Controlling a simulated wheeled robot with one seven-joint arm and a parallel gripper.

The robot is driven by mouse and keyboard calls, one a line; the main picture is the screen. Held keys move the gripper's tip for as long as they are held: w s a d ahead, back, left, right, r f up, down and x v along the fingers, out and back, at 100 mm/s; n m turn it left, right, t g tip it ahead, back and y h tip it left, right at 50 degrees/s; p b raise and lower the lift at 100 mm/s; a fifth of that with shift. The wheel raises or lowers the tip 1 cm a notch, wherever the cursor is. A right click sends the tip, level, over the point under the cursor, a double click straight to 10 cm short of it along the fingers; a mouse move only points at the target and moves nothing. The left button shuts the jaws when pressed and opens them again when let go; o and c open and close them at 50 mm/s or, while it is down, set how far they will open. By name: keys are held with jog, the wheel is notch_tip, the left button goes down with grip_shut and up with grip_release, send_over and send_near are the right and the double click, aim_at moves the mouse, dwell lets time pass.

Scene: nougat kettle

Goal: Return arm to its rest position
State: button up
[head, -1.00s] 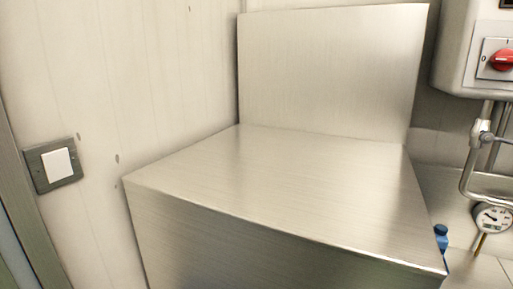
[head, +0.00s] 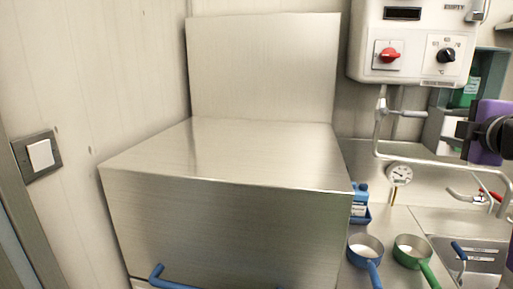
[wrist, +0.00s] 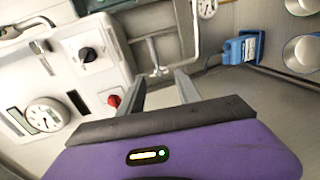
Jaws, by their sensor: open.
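My gripper (wrist: 161,80) shows in the wrist view with its two grey fingers apart and nothing between them. Its purple body fills the bottom of that view. In the head view a purple and black part of my arm shows at the right edge, in front of the pipework; the fingertips cannot be made out there. The gripper is clear of the things around it as far as I can see.
A large steel box (head: 230,160) with a raised back panel (head: 265,70) stands at left. A white control box (head: 415,40) with a red switch (head: 390,56) hangs on the wall. A dial gauge (head: 399,174), a blue pan (head: 365,247), a green pan (head: 411,248) and a sink (head: 470,256) are at right.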

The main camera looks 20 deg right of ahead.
notch_tip(320, 180, up, 6)
jog(key=m+t+h, duration=0.2)
jog(key=m+t, duration=0.1)
jog(key=m, duration=0.2)
jog(key=s+a+f+m+t+y, duration=0.1)
jog(key=s+a+f+m+t, duration=0.3)
jog(key=a+f, duration=0.75)
jog(key=s+a+f+m+g+y, duration=0.1)
jog(key=a+f+m, duration=0.4)
jog(key=a+f, duration=0.65)
jog(key=s+a+f+n+g+y, duration=0.1)
jog(key=s+a+f+y, duration=0.3)
jog(key=s+a+f, duration=0.4)
jog(key=s+a+f+n+g+y, duration=0.2)
jog(key=s+a+f+y, duration=0.3)
jog(key=s+f, duration=0.8)
jog(key=s+a+g, duration=0.1)
jog(key=s+a, duration=0.2)
jog(key=s, duration=0.1)
jog(key=shift+s+a, duration=0.2)
jog(key=shift+a, duration=0.2)
